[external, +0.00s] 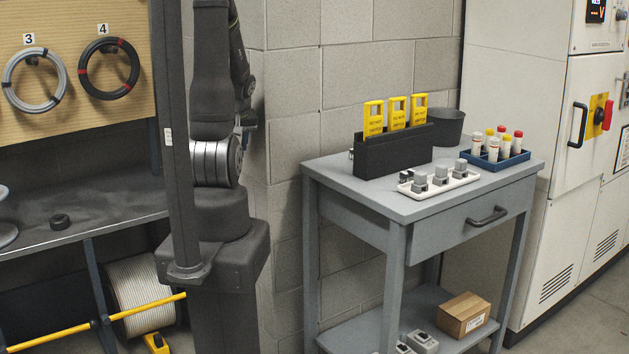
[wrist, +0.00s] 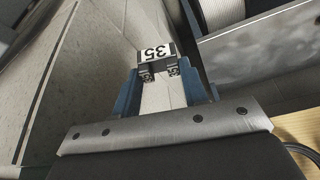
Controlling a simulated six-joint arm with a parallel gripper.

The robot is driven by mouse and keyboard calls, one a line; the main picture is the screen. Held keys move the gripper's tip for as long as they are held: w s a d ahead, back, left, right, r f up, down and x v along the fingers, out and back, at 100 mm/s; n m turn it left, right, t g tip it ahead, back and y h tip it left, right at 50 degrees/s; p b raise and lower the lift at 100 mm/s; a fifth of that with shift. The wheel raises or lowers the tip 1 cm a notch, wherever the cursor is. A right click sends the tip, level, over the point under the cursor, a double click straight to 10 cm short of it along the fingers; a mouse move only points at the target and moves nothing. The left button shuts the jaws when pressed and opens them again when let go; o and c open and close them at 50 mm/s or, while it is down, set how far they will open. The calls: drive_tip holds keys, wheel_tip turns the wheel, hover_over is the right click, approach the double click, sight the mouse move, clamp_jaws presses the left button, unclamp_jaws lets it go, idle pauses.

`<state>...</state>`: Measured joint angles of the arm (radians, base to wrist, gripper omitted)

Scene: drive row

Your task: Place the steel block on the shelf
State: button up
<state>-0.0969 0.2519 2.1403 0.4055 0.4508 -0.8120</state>
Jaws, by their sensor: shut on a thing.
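My gripper (wrist: 160,72) shows in the wrist view with its two blue fingers shut on a small dark block (wrist: 152,65). The block carries a white label reading 35, upside down in this view. I cannot tell from its look whether it is steel. In the external view my gripper is mostly hidden behind my own arm; only a bit of blue shows at its right side, in front of the wall. A grey cart has a lower shelf (external: 358,328), and a dark bench surface (external: 95,232) lies at the left; I cannot tell which is the task's shelf.
The cart top (external: 390,204) holds a black rack (external: 390,155) with yellow tags, a white tray (external: 447,187) of small grey parts, a blue tray (external: 515,160) of capped tubes and a dark bin (external: 447,128). A cardboard box (external: 463,315) is below. A dark post (external: 173,140) stands beside my arm.

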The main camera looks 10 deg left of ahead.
drive_tip(key=w+a+f+n, duration=0.1)
drive_tip(key=w+a+f, duration=0.15)
drive_tip(key=a, duration=0.55)
drive_tip(key=w+a+f, duration=0.2)
drive_tip(key=w+a, duration=0.2)
drive_tip(key=a, duration=0.4)
drive_tip(key=w+a+f+n, duration=0.1)
drive_tip(key=w+a+f, duration=0.15)
drive_tip(key=a, duration=0.65)
drive_tip(key=shift+y, duration=0.5)
drive_tip(key=s+a+f, duration=0.2)
drive_tip(key=a+f, duration=0.2)
drive_tip(key=a, duration=0.5)
drive_tip(key=s+a+f, duration=0.2)
drive_tip(key=a+f, duration=0.2)
drive_tip(key=a, duration=0.5)
drive_tip(key=s+a+f, duration=0.3)
drive_tip(key=a+f, duration=0.1)
drive_tip(key=a, duration=0.4)
drive_tip(key=shift+s+a+f, duration=0.1)
drive_tip(key=shift+a+f, duration=0.1)
drive_tip(key=shift+a, duration=0.2)
drive_tip(key=shift+a+f, duration=0.1)
drive_tip(key=shift+f, duration=2)
drive_tip(key=shift+f, duration=0.1)
drive_tip(key=o, duration=1.1)
drive_tip(key=shift+o, duration=0.2)
